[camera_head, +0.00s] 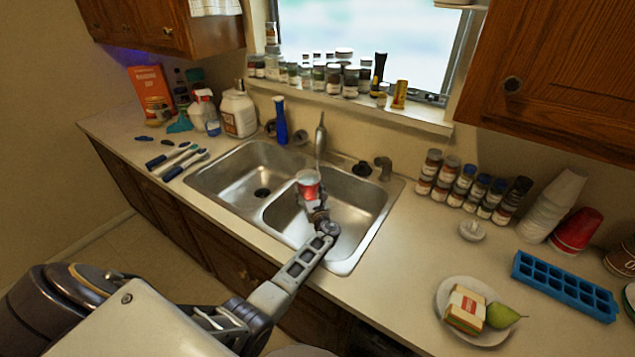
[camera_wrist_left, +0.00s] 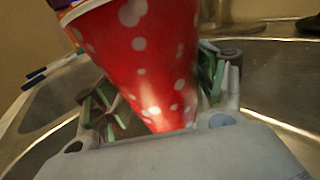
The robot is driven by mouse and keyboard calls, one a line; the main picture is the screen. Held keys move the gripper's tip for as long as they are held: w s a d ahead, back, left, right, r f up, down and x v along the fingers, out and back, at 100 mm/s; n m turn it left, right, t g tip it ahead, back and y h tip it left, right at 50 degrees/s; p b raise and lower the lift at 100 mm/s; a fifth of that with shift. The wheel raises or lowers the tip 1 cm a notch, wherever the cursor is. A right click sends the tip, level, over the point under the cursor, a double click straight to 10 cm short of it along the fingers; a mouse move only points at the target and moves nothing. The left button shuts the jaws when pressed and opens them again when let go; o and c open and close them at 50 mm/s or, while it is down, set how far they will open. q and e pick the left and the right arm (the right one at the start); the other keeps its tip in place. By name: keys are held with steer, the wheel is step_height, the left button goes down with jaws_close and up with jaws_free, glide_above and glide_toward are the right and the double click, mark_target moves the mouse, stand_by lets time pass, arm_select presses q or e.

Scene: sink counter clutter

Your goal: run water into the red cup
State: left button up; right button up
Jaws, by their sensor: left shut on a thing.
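The red cup (camera_head: 309,190) is over the sink, near the divider between the two basins and just in front of the faucet (camera_head: 320,140). My left gripper (camera_head: 312,205) is shut on the cup from the front. In the left wrist view the red cup with white dots (camera_wrist_left: 140,60) sits between the fingers, open end up and looking slightly tilted. Its inside is hidden there. The right basin (camera_head: 348,208) lies beneath and beside the gripper. My right gripper is not in view.
A blue bottle (camera_head: 281,120) stands behind the sink, left of the faucet. Dark fittings (camera_head: 362,168) sit to its right. Spice jars (camera_head: 462,183), stacked cups (camera_head: 577,230), a blue ice tray (camera_head: 564,286) and a plate (camera_head: 444,302) with food occupy the right counter. The left basin (camera_head: 235,170) is clear.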

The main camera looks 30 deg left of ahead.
mark_target(306, 188)
arm_select(q)
steer(key=shift+r, duration=0.1)
stand_by(0.3)
steer(key=shift+s+d+r+p, duration=0.15)
steer(key=shift+s+r, duration=0.35)
steer(key=shift+r, duration=0.3)
steer(key=shift+s+a+r+p, duration=0.1)
steer(key=shift+s+r, duration=0.4)
steer(key=shift+r, duration=0.35)
steer(key=shift+s+d+r+p, duration=0.15)
steer(key=shift+s+r, duration=0.35)
steer(key=shift+r, duration=0.3)
steer(key=shift+a, duration=0.15)
